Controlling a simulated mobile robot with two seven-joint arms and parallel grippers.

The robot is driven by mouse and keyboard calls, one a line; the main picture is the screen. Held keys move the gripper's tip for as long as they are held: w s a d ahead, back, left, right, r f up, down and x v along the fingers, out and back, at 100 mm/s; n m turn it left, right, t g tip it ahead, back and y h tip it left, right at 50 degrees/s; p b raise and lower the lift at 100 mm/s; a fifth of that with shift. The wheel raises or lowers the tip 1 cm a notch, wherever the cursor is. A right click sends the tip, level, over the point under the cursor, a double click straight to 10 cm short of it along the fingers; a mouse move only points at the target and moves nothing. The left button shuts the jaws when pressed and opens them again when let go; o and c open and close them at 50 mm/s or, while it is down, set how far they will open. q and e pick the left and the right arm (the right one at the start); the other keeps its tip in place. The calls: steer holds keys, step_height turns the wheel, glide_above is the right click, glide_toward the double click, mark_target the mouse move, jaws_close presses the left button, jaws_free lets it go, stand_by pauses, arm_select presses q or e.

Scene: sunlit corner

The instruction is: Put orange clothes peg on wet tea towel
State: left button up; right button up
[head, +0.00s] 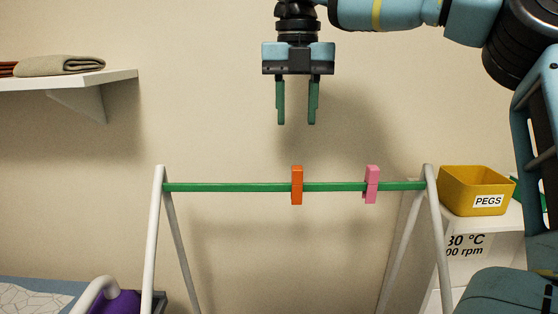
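The orange clothes peg (297,185) is clipped upright on the green rail (230,187) of a white drying stand, near the rail's middle. My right gripper (297,118) points straight down above the peg, clear of it. Its two green fingers are apart with nothing between them. I cannot make out a wet tea towel for sure; none hangs on the rail. My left gripper is not in view.
A pink peg (371,185) is on the same rail, to the right. A yellow bin labelled PEGS (460,192) stands on a white unit (488,265). A shelf (110,80) holds a folded beige cloth (62,65). A purple object (117,303) is at lower left.

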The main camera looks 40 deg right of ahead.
mark_target(297, 167)
steer(key=f+b, duration=0.1)
steer(key=f, duration=0.4)
steer(key=f+b, duration=0.1)
steer(key=f, duration=0.2)
steer(key=shift+s+f+b, duration=0.2)
steer(key=shift+s+b, duration=0.05)
steer(key=shift+b, duration=0.05)
steer(key=shift+f, duration=0.6)
arm_select(q)
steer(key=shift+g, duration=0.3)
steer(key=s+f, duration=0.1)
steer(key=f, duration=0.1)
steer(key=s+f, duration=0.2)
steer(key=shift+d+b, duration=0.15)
steer(key=shift+b, duration=0.2)
arm_select(e)
steer(key=shift+f, duration=0.15)
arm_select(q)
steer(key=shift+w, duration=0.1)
arm_select(e)
steer(key=shift+c, duration=0.5)
